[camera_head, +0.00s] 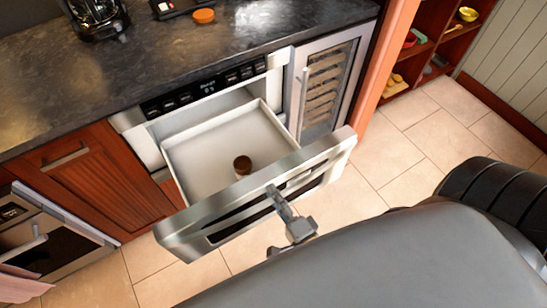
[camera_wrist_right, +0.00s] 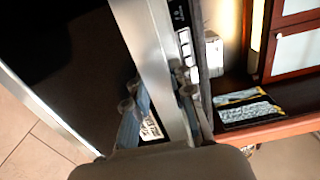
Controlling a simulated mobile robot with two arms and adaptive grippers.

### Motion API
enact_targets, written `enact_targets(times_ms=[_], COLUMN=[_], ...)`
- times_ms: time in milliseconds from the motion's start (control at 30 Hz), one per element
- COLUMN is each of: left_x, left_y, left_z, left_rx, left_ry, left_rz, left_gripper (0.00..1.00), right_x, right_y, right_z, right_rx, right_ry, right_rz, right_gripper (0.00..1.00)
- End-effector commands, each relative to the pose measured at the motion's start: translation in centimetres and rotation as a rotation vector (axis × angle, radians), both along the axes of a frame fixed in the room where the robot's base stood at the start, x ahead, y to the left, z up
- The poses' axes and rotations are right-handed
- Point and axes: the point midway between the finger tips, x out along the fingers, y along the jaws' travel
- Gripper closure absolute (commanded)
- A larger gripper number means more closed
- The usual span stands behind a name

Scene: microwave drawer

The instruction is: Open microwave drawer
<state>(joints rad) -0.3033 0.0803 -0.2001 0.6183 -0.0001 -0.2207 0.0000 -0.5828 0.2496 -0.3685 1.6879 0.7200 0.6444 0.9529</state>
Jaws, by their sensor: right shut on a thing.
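The microwave drawer (camera_head: 215,150) is pulled well out from under the dark counter, and its white inside shows. Its thick metal front (camera_head: 325,150) faces the room. My right gripper (camera_head: 273,190) is at the middle of this front, at its upper edge. In the right wrist view, the gripper's fingers (camera_wrist_right: 158,97) lie on either side of the silver drawer edge (camera_wrist_right: 148,45), shut on it. A small brown round item (camera_head: 242,165) sits inside the drawer near the front. My left gripper is not in view.
The control panel (camera_head: 205,87) is above the drawer. A wine cooler (camera_head: 325,85) stands to the right, a wooden cabinet (camera_head: 85,185) and an oven (camera_head: 45,240) to the left. An orange bowl (camera_head: 204,16) is on the counter (camera_head: 190,50). The tiled floor (camera_head: 400,140) at right is clear.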

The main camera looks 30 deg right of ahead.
Motion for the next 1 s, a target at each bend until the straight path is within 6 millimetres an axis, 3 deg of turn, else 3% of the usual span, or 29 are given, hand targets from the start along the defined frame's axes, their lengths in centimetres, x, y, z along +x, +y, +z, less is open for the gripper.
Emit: enact_targets(times_ms=[133,167,267,300,667,1000], left_x=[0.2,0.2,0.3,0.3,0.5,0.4], left_y=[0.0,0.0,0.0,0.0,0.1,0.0], left_z=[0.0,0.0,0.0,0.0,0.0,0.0], left_rx=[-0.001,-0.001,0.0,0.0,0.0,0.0], left_ry=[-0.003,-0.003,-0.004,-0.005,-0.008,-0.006], left_rz=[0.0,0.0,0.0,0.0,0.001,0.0], left_gripper=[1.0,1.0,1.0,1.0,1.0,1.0], right_x=[0.0,0.0,0.0,0.0,-0.6,-7.2], right_y=[0.0,0.0,0.0,0.0,0.0,-0.2], right_z=[-0.1,-0.1,-0.1,-0.1,-0.1,-0.2], right_rx=[-0.001,-0.001,-0.001,-0.001,-0.001,0.0], right_ry=[0.002,0.002,0.002,0.002,0.003,0.007], right_rz=[0.0,0.0,0.0,0.0,0.001,0.001], right_gripper=[1.0,0.75,0.55,0.53,0.53,0.53])
